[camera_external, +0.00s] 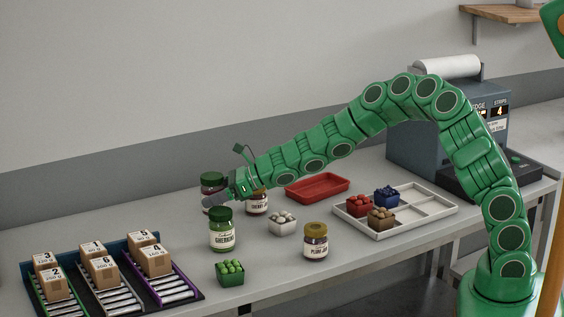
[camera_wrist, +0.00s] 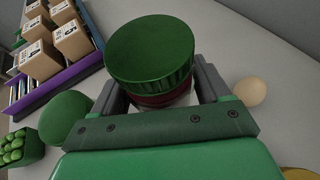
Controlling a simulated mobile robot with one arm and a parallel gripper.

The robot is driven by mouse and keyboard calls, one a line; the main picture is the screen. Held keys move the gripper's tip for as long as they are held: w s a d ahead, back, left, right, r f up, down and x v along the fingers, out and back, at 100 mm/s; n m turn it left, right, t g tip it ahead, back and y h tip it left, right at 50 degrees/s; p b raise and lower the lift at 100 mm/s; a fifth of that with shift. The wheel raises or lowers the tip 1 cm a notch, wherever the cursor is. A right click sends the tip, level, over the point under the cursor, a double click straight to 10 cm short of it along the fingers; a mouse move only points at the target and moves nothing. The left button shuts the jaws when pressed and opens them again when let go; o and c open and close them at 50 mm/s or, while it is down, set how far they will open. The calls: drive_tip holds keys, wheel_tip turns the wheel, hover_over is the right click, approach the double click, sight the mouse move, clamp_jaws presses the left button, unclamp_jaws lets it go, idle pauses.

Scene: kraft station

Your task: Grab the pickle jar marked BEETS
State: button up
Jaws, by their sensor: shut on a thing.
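A jar with a dark green lid (camera_external: 212,179) stands behind my gripper (camera_external: 216,199) in the external view. In the wrist view its ribbed green lid (camera_wrist: 150,48) sits between my two grey fingers, with dark red contents just below it. My gripper is shut on this jar. Its label is hidden by the gripper, so I cannot read BEETS on it. I cannot tell whether its base touches the table.
A green-lidded GHERKINS jar (camera_external: 221,230) stands close in front of my gripper. A CHERRY jar (camera_external: 257,203) is just right of it, and a PLUM jar (camera_external: 315,242) farther right. Berry baskets, a red tray (camera_external: 317,187) and a white tray (camera_external: 441,208) lie right. Boxes on roller racks (camera_external: 110,298) stand left.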

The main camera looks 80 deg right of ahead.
sight(222, 181)
drive_tip(key=s+r, duration=0.2)
drive_tip(key=r, duration=0.1)
drive_tip(key=s+r, duration=0.1)
drive_tip(key=shift+s+a+r, duration=0.15)
drive_tip(key=shift+a+r, duration=0.1)
drive_tip(key=shift+a, duration=0.05)
drive_tip(key=shift+s+r, duration=0.1)
drive_tip(key=shift+s, duration=0.5)
drive_tip(key=shift+s+a+r, duration=0.15)
drive_tip(key=shift+s+r, duration=0.15)
drive_tip(key=shift+s, duration=0.15)
drive_tip(key=s+a+r, duration=0.1)
drive_tip(key=s+r, duration=0.1)
drive_tip(key=s, duration=0.4)
drive_tip(key=shift+s+r, duration=0.3)
drive_tip(key=shift+r, duration=0.1)
